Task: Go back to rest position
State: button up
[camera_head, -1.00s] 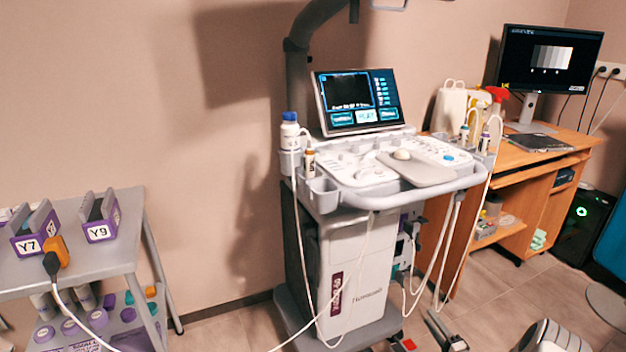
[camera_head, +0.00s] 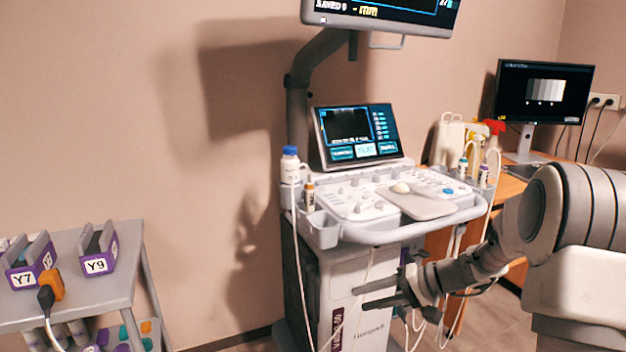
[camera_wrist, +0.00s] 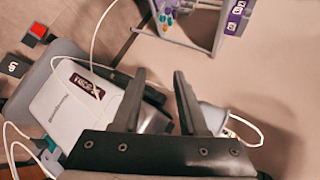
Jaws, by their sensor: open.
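My gripper (camera_head: 372,294) is in front of the lower body of the ultrasound machine (camera_head: 345,270), at the right of centre in the head view. Its two fingers are spread apart, pointing left, with nothing between them. My arm reaches in from the right edge. In the wrist view my gripper (camera_wrist: 160,100) also shows open and empty, with the white machine body (camera_wrist: 75,105) to the left of its fingers.
A grey cart (camera_head: 125,290) with purple holders marked Y7 (camera_head: 22,276) and Y9 (camera_head: 97,265) stands at the left. A wooden desk (camera_head: 512,188) with a monitor (camera_head: 543,92) stands at the right. Cables hang around the machine. Floor between cart and machine looks clear.

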jog(key=s+d+r+n+t+h, duration=0.1)
jog(key=s+r+h, duration=0.3)
jog(key=s, duration=0.5)
jog(key=s+r+n+h, duration=0.1)
jog(key=s+r+h, duration=0.25)
jog(key=s, duration=0.65)
jog(key=s+d+r+n+t+h, duration=0.1)
jog(key=s+r+h, duration=0.35)
jog(key=s, duration=0.45)
notch_tip(320, 180, up, 29)
jog(key=p, duration=2.8)
jog(key=shift+f+y+p, duration=0.2)
jog(key=shift+y+p, duration=0.1)
jog(key=shift+y, duration=0.1)
